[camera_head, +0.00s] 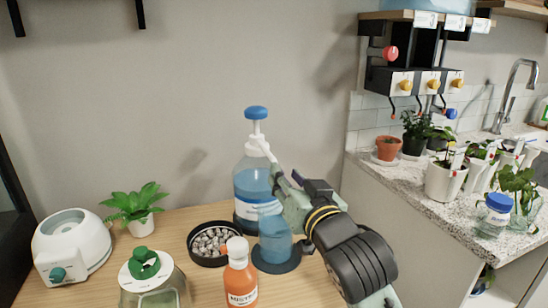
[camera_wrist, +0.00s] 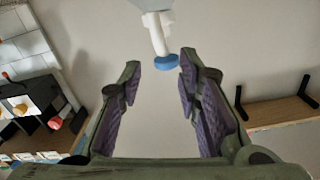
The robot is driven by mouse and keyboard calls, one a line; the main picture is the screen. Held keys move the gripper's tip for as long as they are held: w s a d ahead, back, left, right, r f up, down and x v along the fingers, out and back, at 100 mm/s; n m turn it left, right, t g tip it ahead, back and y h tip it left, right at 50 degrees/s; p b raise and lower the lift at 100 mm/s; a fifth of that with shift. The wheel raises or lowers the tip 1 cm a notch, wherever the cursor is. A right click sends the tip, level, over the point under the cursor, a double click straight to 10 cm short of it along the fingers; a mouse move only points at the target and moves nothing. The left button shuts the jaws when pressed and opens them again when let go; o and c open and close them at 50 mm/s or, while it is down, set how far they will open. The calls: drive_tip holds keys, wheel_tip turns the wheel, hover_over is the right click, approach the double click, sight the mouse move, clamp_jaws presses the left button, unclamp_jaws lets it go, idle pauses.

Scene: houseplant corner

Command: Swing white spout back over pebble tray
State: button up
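A clear bottle of blue liquid (camera_head: 243,170) stands on the wooden table. It has a white pump neck, a blue cap (camera_head: 257,113) and a white spout (camera_head: 264,149) slanting down to the right, over the side with a blue cup (camera_head: 275,241). The dark pebble tray (camera_head: 192,257) sits at the bottle's left front. My gripper (camera_head: 284,183) is just right of the bottle, near the spout's tip. In the wrist view my gripper (camera_wrist: 160,72) is open and empty; the blue cap (camera_wrist: 167,62) and white neck (camera_wrist: 156,36) show beyond the fingertips.
The blue cup stands on a dark round base below my gripper. An orange bottle (camera_head: 240,280) stands in front. A glass jar with a green top (camera_head: 144,264), white appliance (camera_head: 72,245) and fern (camera_head: 138,205) are left. A plant counter (camera_head: 400,180) lies right.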

sight(271, 155)
drive_tip(key=p+x, duration=0.2)
drive_tip(key=x, duration=0.6)
drive_tip(key=shift+w+a+r, duration=0.1)
drive_tip(key=shift+w+a, duration=0.1)
drive_tip(key=shift+w, duration=0.15)
drive_tip(key=shift+w+a, duration=0.25)
drive_tip(key=shift+w, duration=0.45)
drive_tip(key=shift+c, duration=0.2)
clamp_jaws()
